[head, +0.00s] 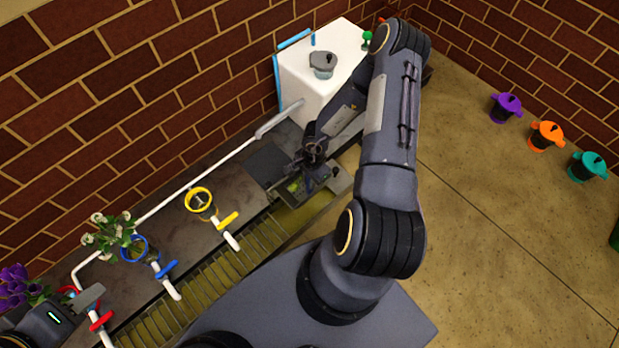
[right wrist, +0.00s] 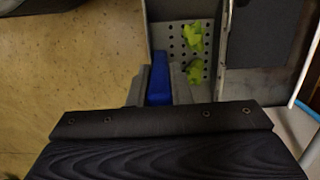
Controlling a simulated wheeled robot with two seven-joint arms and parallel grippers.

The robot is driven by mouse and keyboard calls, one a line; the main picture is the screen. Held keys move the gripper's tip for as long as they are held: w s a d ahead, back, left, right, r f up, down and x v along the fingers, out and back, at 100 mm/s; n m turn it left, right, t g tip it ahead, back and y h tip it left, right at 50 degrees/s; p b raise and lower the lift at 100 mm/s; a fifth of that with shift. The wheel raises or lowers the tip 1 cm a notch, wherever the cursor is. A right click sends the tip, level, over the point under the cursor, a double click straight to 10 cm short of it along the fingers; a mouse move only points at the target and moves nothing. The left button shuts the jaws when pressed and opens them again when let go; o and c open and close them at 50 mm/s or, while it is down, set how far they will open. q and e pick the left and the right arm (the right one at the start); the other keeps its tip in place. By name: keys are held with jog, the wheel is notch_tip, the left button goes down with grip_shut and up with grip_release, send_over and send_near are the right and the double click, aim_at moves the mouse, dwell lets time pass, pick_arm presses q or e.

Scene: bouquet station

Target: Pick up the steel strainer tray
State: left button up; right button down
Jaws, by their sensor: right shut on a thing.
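The steel strainer tray (right wrist: 176,54) is grey and full of small holes, with yellow-green scraps (right wrist: 196,40) lying on it. A blue grip (right wrist: 158,82) stands at its near end in the right wrist view. My right gripper (right wrist: 157,88) is shut on this blue grip.
A dark counter (head: 170,225) with yellow, blue and red rings and taps runs along the brick wall. Purple, orange and teal pots stand on the open floor at right.

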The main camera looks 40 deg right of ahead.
jog(key=shift+r+p, duration=3.35)
jog(key=shift+p, duration=0.5)
